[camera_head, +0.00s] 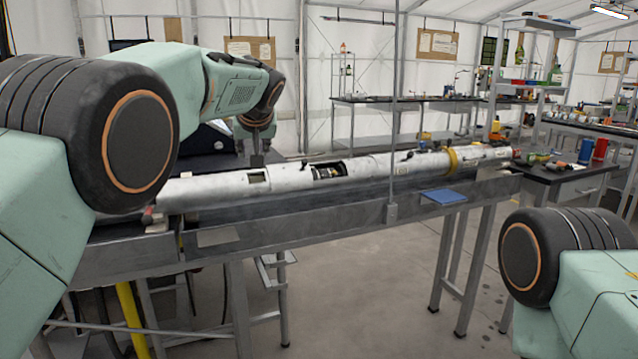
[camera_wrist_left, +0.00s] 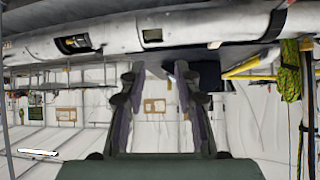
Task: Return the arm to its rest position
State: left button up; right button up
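My left arm comes in from the left in the head view and bends down behind the near edge of the long white tube. My left gripper (camera_head: 257,150) hangs over the left part of the tube, small and partly dark there. In the left wrist view my left gripper (camera_wrist_left: 160,75) has its two dark fingers spread apart, with nothing between them. That view is upside down. My right arm shows only as a joint at the lower right of the head view; its gripper is out of view.
The long white tube (camera_head: 215,190) with open hatches lies on a metal bench (camera_head: 300,230); it also shows in the left wrist view (camera_wrist_left: 200,30). A blue tray (camera_head: 444,196) sits at the bench's right. Shelves and a table with a red cup (camera_head: 600,149) stand behind. The floor between is clear.

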pick_arm(q)
jog(key=s+a+f+m+g+h, duration=0.1)
jog(key=s+f, duration=0.3)
jog(key=f, duration=0.7)
jog(key=s+f+m+h, duration=0.1)
jog(key=s+f+m, duration=0.15)
jog(key=f, duration=0.75)
jog(key=s+a+f+m+g+h, duration=0.1)
jog(key=s+f, duration=0.3)
jog(key=f, duration=0.7)
jog(key=s+a+f+g, duration=0.1)
jog(key=s+a+f, duration=0.1)
jog(key=s+f, duration=0.95)
jog(key=s+a+f+g, duration=0.1)
jog(key=s+g, duration=0.1)
jog(key=s, duration=1)
jog(key=s+a+f+n+g, duration=0.1)
jog(key=s+f+g, duration=0.1)
jog(key=s, duration=1)
jog(key=s+a+f+n+g, duration=0.1)
jog(key=s+a+f+g, duration=0.1)
jog(key=s, duration=1)
jog(key=shift+s+g, duration=0.3)
jog(key=shift+s, duration=0.05)
